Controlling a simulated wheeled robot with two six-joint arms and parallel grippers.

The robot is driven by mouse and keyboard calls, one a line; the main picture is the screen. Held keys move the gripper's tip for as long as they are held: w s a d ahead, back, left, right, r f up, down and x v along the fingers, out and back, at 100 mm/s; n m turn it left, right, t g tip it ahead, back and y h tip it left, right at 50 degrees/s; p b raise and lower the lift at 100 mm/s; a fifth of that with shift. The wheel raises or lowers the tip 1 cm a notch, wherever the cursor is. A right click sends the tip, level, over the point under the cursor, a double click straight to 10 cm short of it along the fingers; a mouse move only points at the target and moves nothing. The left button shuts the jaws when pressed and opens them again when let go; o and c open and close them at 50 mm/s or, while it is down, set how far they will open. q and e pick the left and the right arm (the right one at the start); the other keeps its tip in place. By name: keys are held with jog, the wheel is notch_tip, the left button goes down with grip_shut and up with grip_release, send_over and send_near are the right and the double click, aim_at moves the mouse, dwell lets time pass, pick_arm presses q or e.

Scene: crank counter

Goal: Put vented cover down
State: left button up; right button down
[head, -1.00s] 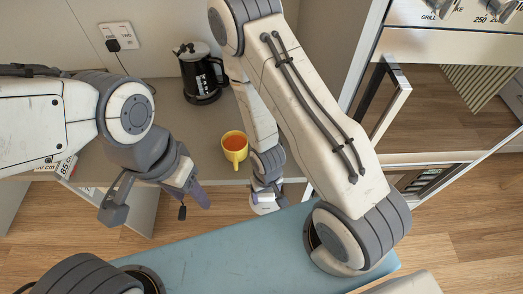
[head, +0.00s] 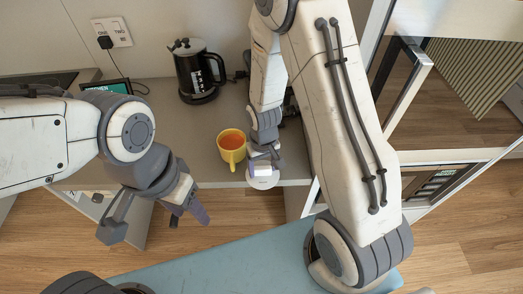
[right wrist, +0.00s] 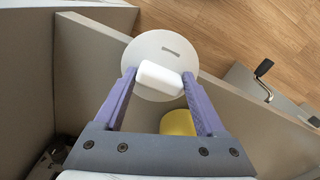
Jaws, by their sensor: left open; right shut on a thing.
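The vented cover (head: 263,182) is a round white disc with a block-shaped knob. In the head view it is at the counter's front edge, just right of and in front of the yellow mug. In the right wrist view the cover (right wrist: 150,48) shows its slot, and my right gripper (right wrist: 160,78) is shut on the white knob. In the head view my right gripper (head: 262,158) is partly hidden by its own wrist. I cannot tell whether the cover touches the counter. My left gripper (head: 158,220) is open and empty, in front of the counter.
The yellow mug (head: 231,146) with orange-red contents stands close by the cover. A black kettle (head: 197,72) stands at the back. The counter (head: 170,125) is clear left of the mug. An oven with an open door (head: 403,90) is on the right. A crank (right wrist: 263,70) shows in the right wrist view.

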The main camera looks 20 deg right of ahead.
aim_at(261, 162)
jog(key=w, duration=0.2)
jog(key=w+d+p, duration=0.1)
jog(key=w, duration=0.2)
jog(key=w+p, duration=0.1)
jog(key=shift+w+d, duration=0.3)
jog(key=shift+w, duration=0.1)
jog(key=shift+s+f, duration=0.15)
jog(key=shift+f, duration=0.65)
